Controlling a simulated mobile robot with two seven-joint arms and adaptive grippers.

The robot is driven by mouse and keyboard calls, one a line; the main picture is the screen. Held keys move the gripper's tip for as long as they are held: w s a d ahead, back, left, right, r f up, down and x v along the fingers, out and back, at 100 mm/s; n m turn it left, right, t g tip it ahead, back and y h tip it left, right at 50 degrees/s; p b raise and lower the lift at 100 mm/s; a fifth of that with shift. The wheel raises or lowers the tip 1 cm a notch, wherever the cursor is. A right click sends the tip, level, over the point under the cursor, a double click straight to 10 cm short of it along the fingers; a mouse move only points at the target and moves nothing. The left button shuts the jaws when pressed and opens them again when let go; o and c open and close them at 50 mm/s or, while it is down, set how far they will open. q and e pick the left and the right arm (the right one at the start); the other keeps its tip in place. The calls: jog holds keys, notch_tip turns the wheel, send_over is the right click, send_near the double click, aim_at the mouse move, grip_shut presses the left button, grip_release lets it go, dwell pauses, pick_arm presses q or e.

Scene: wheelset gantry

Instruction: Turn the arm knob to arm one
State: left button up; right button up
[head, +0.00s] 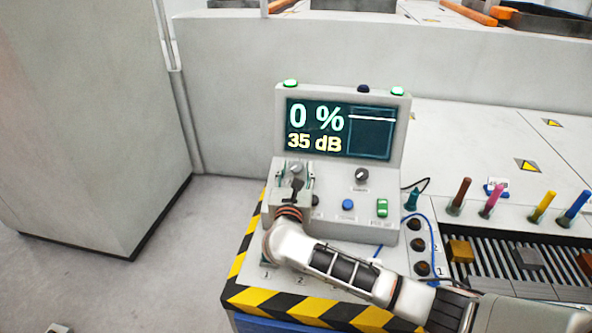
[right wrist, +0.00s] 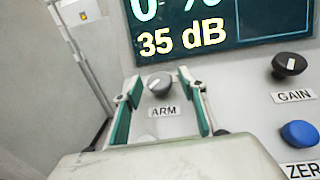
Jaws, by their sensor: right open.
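The arm knob (right wrist: 159,85) is a grey round knob with a white mark, above an "ARM" label in the right wrist view. In the head view the arm knob (head: 296,167) shows at the upper left of the console's sloped panel. My right gripper (right wrist: 160,88) is open, with its green-lined fingers on either side of the knob and a gap on each side. In the head view the right gripper (head: 295,174) reaches up the panel to the knob, and its body hides part of the panel. My left gripper is not in view.
The console screen (head: 338,129) reads 0 % and 35 dB. A gain knob (right wrist: 290,65) and a blue button (right wrist: 299,133) sit right of the arm knob. Coloured pens (head: 492,200) and slotted grating (head: 520,265) lie to the right. A grey cabinet (head: 90,110) stands left.

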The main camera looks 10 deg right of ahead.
jog(key=c, duration=1.1)
jog(key=shift+o, duration=0.2)
